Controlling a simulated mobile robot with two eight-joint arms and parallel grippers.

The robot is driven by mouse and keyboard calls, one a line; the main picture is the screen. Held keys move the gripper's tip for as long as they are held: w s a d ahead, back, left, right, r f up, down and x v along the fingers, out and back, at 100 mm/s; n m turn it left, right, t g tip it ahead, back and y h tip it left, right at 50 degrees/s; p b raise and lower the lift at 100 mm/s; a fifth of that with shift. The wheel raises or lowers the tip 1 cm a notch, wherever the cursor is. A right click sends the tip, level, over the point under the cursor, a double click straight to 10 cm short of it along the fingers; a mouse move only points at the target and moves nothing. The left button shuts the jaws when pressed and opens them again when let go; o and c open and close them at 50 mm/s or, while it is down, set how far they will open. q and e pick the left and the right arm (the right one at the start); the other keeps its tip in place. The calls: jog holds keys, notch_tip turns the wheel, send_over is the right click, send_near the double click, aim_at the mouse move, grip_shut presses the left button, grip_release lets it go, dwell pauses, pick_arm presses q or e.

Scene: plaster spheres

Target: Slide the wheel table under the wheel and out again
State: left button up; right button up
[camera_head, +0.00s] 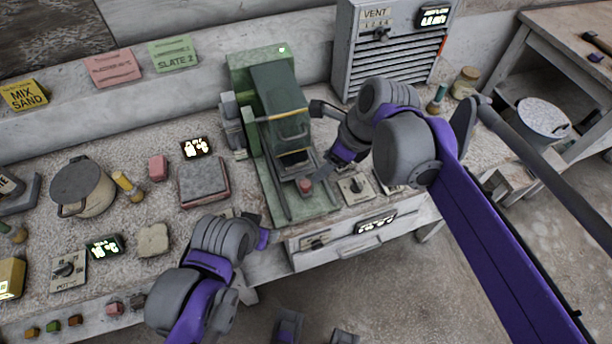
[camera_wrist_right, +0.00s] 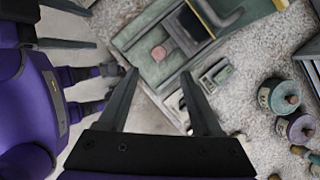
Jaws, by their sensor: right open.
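The green grinding machine (camera_head: 275,95) stands at the middle of the bench, with a dark green hood and a yellow bar. Its flat green table (camera_head: 310,209) extends out in front, bearing a small reddish round piece (camera_head: 305,186). In the right wrist view the table (camera_wrist_right: 158,75) and reddish piece (camera_wrist_right: 159,52) lie ahead of my right gripper (camera_wrist_right: 160,73), whose fingers are spread and empty. In the head view my right gripper (camera_head: 322,170) is close to the table's right side. The wheel is not clearly visible. My left gripper (camera_head: 258,226) is near the bench's front edge, its fingers unclear.
A grey vent box (camera_head: 385,45) stands behind on the right. A small dial block (camera_head: 355,188) sits right of the table. Several jars, including a green-topped one (camera_wrist_right: 278,96), stand right.

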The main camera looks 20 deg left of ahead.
aim_at(306, 183)
jog(key=x, duration=1)
jog(key=shift+a+f+b, duration=0.1)
jog(key=shift+f+b, duration=0.15)
jog(key=shift+b, duration=0.1)
grip_shut()
dwell(0.9)
